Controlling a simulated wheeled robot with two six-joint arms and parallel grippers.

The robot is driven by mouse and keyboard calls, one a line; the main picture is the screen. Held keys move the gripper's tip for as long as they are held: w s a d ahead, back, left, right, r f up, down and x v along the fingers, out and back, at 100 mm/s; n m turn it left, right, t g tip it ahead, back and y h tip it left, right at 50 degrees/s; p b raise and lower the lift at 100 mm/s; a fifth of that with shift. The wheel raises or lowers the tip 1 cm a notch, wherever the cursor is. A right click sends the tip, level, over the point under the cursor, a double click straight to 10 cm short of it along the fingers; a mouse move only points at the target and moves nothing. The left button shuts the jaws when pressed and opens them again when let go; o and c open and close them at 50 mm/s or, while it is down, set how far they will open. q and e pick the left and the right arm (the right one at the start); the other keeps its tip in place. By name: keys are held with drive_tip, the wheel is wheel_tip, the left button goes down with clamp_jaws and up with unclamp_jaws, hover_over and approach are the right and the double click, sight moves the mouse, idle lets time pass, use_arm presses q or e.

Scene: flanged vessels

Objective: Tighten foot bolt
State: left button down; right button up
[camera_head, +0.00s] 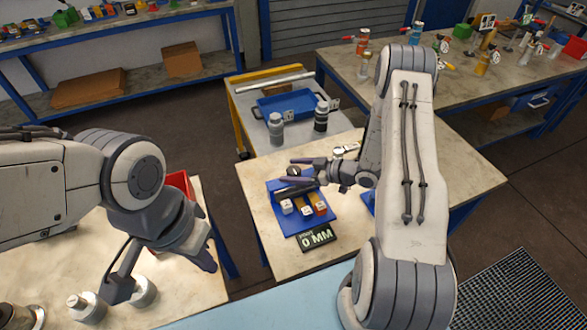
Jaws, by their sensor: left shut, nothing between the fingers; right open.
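My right gripper (298,175) is open above a blue tray (323,228) on the middle table, its fingers pointing left. A dark bar-like shape (296,188) shows by its fingers; I cannot tell whether they touch. On the tray are small white-topped blocks (307,210) and an orange one (320,208). A display reading "0 MM" (317,237) is at the tray's front edge. I cannot make out a foot bolt.
A grey cart (255,105) behind the middle table holds a blue bin (290,103) and two bottle-like vessels (276,128). A red bin (180,186) is partly hidden behind my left arm. A bench with valves (470,75) stands at the back right.

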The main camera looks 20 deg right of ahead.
drive_tip(key=shift+c, duration=0.3)
clamp_jaws()
